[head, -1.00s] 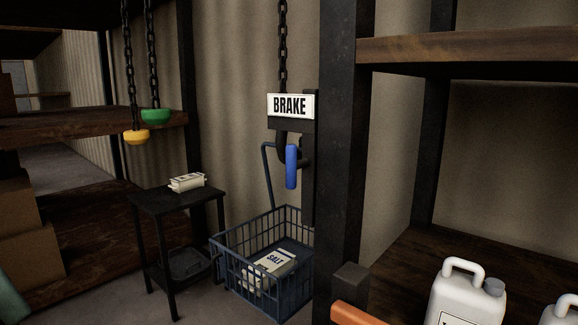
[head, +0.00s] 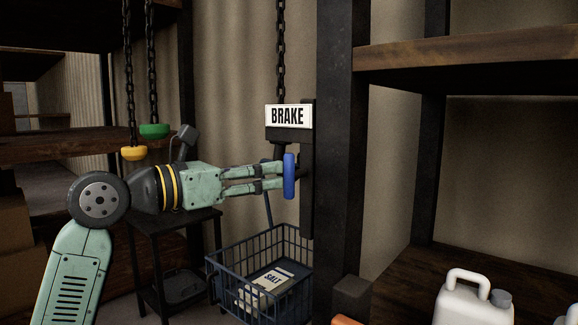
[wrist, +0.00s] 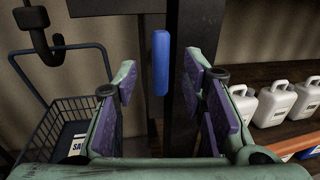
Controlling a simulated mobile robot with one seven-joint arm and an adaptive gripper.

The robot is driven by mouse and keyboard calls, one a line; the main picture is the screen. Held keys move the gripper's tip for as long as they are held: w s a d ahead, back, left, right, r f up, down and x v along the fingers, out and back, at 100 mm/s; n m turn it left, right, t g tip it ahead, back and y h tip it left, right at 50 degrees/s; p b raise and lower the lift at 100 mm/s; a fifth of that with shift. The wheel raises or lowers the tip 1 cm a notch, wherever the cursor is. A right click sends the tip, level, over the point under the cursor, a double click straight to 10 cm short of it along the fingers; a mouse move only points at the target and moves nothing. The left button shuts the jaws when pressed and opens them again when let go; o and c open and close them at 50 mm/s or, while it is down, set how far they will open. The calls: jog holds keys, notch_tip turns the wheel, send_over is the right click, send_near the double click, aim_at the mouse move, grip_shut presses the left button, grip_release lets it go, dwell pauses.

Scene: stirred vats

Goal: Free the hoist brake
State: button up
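The blue brake handle (head: 289,176) hangs upright below the white BRAKE sign (head: 288,116), on a dark bracket (head: 308,215) beside the post. My gripper (head: 280,177) reaches in from the left, with its fingertips at the handle. In the wrist view the blue handle (wrist: 161,62) stands between the two spread fingers of my gripper (wrist: 160,82). A gap shows on both sides of it, so the fingers are open and not closed on it. The handle's mount is partly hidden by my fingers.
A dark post (head: 342,150) stands right of the bracket. A blue wire basket (head: 240,290) with a SALT bag (head: 268,281) is below. Yellow (head: 134,153) and green (head: 154,131) chain ends hang left. White jugs (wrist: 272,103) stand on the right shelf. A black hook (wrist: 45,40) hangs upper left.

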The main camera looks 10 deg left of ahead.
aim_at(284, 170)
jog(key=p+x, duration=0.1)
jog(key=x, duration=0.5)
jog(key=shift+w+d, duration=0.2)
grip_shut()
